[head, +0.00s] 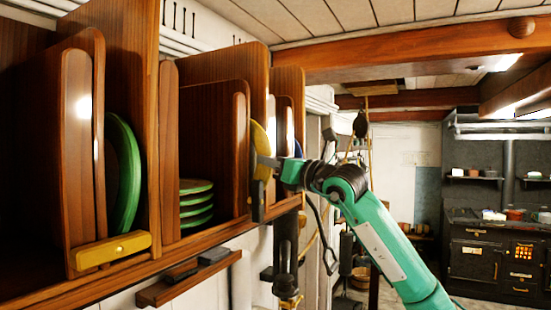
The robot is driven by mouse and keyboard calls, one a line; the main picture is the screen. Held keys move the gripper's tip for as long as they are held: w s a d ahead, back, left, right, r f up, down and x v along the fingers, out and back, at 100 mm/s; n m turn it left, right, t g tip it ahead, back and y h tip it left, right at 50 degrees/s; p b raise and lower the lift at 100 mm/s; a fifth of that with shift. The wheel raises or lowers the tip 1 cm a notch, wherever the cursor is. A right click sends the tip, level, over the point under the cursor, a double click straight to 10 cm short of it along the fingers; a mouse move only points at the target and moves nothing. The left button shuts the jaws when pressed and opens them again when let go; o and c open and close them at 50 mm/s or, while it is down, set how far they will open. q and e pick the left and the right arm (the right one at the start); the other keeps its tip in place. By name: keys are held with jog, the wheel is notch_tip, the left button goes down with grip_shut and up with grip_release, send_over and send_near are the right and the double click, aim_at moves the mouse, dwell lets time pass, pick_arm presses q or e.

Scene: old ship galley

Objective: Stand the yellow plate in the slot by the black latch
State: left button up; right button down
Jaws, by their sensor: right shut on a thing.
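The yellow plate (260,148) is upright, seen nearly edge-on, at the right part of the wooden rack. My right gripper (268,162) is shut on its right side. The plate is at the mouth of a slot beside a tall divider; I cannot tell how deep it sits or whether it touches the slot floor. A dark upright piece (257,203), which looks like the black latch, hangs at the rack's front edge just below the plate. My left gripper is not in view.
A green plate (125,175) stands in a left slot behind a yellow latch (110,251). Several green plates (196,207) lie stacked in the middle bay. A blue plate (298,149) shows just right of my gripper. A small ledge (190,282) juts out below the rack.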

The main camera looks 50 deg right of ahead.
aim_at(260, 168)
jog(key=shift+a+p+x, duration=0.25)
jog(key=shift+p+x, duration=0.55)
jog(key=shift+x, duration=0.5)
jog(key=shift+f+b, duration=0.3)
jog(key=shift+f, duration=0.15)
jog(key=shift+w+f+b, duration=0.15)
jog(key=shift+f+b, duration=0.15)
jog(key=shift+f, duration=0.05)
jog(key=shift+f, duration=0.1)
jog(key=c, duration=1.5)
grip_release()
jog(key=shift+o, duration=0.3)
jog(key=shift+w+d+f, duration=0.1)
jog(key=shift+d+f, duration=0.05)
